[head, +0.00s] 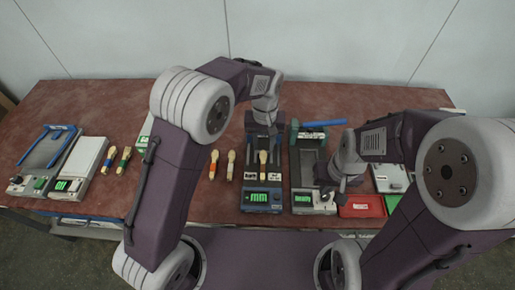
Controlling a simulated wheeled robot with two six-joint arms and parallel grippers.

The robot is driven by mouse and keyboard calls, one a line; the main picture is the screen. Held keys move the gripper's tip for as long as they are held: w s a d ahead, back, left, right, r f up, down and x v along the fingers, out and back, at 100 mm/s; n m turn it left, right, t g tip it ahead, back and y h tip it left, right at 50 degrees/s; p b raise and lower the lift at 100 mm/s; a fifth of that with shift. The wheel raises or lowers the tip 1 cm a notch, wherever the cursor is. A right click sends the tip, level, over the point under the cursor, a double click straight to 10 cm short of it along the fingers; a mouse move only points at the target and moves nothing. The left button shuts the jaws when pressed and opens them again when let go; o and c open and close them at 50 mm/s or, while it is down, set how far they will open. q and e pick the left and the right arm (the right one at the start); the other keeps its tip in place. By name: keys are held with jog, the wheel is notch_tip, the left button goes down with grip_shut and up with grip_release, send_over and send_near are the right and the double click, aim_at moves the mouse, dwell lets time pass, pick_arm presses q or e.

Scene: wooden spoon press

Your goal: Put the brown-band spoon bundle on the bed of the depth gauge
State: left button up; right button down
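The depth gauge (262,200) is a blue device with a green "mm" display at the table's middle front. A pale wooden spoon bundle (263,160) lies lengthwise on its bed; its band is too small to tell the colour. Two more spoon bundles lie on the table to the left of the gauge: one with an orange band (213,164) and one with a band of unclear colour (231,166). My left gripper (264,130) is over the far end of the gauge, behind the bundle. My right gripper (331,190) is low by the "Density" device. Their finger openings are not clear.
The "Density" device (305,170) with a blue handle (322,123) stands right of the gauge. A red tray (361,207) is further right. The back table is clear.

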pick_arm(q)
jog(key=shift+a, duration=0.1)
jog(key=s+a+t, duration=0.1)
jog(key=s+a, duration=1.3)
jog(key=a, duration=0.3)
jog(key=shift+s+a, duration=0.3)
jog(key=shift+s, duration=0.05)
jog(key=shift+s, duration=0.15)
